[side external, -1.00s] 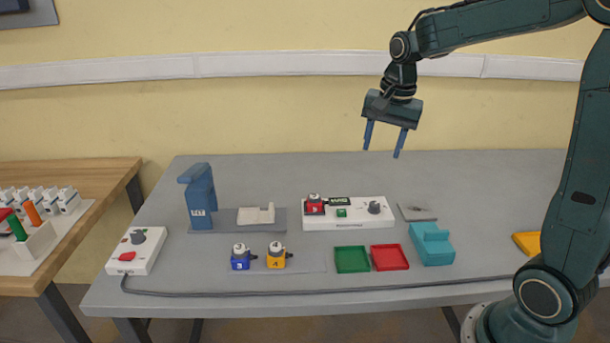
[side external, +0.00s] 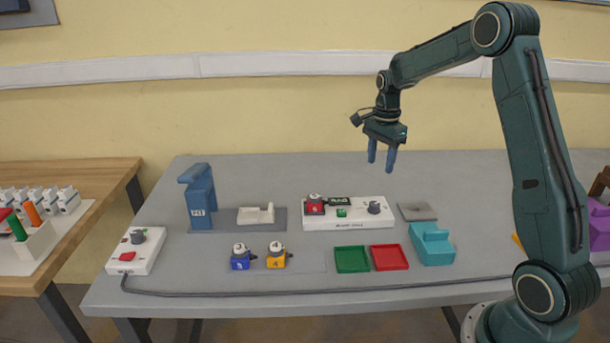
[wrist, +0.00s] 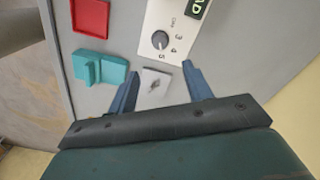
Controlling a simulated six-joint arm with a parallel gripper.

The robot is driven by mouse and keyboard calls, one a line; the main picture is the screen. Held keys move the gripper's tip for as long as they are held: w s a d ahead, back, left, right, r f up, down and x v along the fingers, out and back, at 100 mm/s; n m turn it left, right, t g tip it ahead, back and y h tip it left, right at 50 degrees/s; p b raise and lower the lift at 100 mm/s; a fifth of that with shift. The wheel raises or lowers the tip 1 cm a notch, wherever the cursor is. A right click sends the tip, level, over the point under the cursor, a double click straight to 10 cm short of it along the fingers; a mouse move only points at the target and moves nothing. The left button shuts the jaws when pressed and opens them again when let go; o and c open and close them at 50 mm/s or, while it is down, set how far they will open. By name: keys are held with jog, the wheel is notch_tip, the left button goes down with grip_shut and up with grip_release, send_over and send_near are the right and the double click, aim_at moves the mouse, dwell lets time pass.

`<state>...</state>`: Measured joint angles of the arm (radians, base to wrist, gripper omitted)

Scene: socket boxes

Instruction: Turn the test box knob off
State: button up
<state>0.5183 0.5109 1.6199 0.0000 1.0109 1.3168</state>
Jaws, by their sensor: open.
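The white test box (side external: 348,215) stands on the grey table, with a dark knob (side external: 374,207) at its right end, a green square part and a small dark display. A red socket box (side external: 314,204) sits on its left end. In the wrist view the knob (wrist: 160,40) shows beside the printed numbers 3, 4 and 5, and its pointer seems to be near the 5. My gripper (side external: 381,168) is open and empty, pointing down, well above the table and roughly over the knob end. The fingers (wrist: 160,85) also show in the wrist view, apart from the knob.
A teal block (side external: 432,246), a red tray (side external: 390,257), a green tray (side external: 352,259) and a grey plate (side external: 417,212) lie around the knob end. Blue and yellow boxes (side external: 277,258), a blue press (side external: 200,196) and a white control box (side external: 136,251) stand further left.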

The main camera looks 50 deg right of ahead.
aim_at(375, 204)
jog(key=shift+f, duration=0.15)
notch_tip(375, 204, down, 14)
jog(key=shift+r, duration=0.25)
dwell(0.4)
jog(key=c, duration=1)
